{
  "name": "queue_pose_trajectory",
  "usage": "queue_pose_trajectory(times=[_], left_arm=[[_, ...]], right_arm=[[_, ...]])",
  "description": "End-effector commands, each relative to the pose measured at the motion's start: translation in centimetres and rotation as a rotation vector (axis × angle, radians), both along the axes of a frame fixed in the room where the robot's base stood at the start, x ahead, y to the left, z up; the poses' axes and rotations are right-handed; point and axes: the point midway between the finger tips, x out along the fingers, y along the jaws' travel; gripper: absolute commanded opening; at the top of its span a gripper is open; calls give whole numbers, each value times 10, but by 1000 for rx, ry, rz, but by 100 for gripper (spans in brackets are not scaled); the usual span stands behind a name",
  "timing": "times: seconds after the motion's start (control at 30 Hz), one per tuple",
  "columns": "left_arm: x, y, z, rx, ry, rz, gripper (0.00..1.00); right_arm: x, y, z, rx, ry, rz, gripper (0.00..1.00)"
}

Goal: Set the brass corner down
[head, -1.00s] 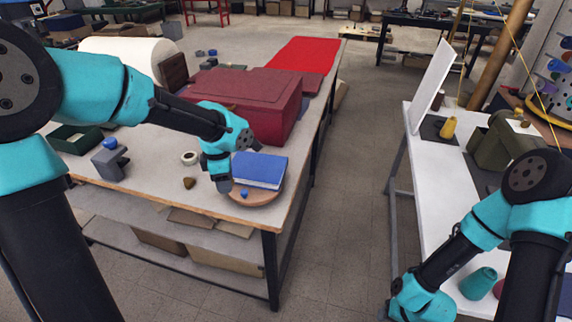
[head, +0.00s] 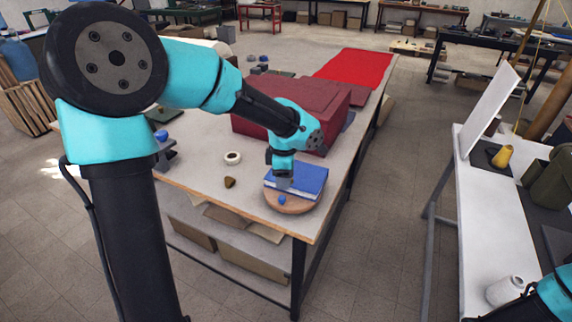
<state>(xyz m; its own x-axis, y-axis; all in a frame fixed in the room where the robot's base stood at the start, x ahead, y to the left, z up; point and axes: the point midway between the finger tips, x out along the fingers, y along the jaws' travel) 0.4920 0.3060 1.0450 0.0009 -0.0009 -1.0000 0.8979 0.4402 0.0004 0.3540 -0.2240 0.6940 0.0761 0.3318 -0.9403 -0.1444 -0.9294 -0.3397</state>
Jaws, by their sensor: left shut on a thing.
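My left gripper (head: 284,182) points down at the near left part of the blue book (head: 305,178). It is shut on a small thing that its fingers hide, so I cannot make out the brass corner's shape. Whether the held thing touches the book cannot be told. The book lies on a round wooden board (head: 291,206) near the table's front right corner. A small blue knob-like thing (head: 282,200) is at the board's front. My right gripper is out of view; only part of my right arm shows at the lower right.
A small brown-gold lump (head: 229,182) and a white ring-shaped roll (head: 233,158) lie left of the board. A large dark red box (head: 262,113) stands behind. A white side table (head: 462,210) at right holds a yellow thing (head: 502,157) and a white jar (head: 505,290).

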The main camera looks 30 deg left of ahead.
Motion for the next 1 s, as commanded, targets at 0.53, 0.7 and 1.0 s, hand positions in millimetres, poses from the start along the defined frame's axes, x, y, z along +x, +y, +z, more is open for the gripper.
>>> queue_pose_trajectory(times=[0.53,0.7,1.0], left_arm=[[92,58,-11,0,1,2,30],[99,62,-11,0,0,0,30],[99,62,-14,0,2,0,30]], right_arm=[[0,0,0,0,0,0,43],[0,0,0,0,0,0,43],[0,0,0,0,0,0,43]])
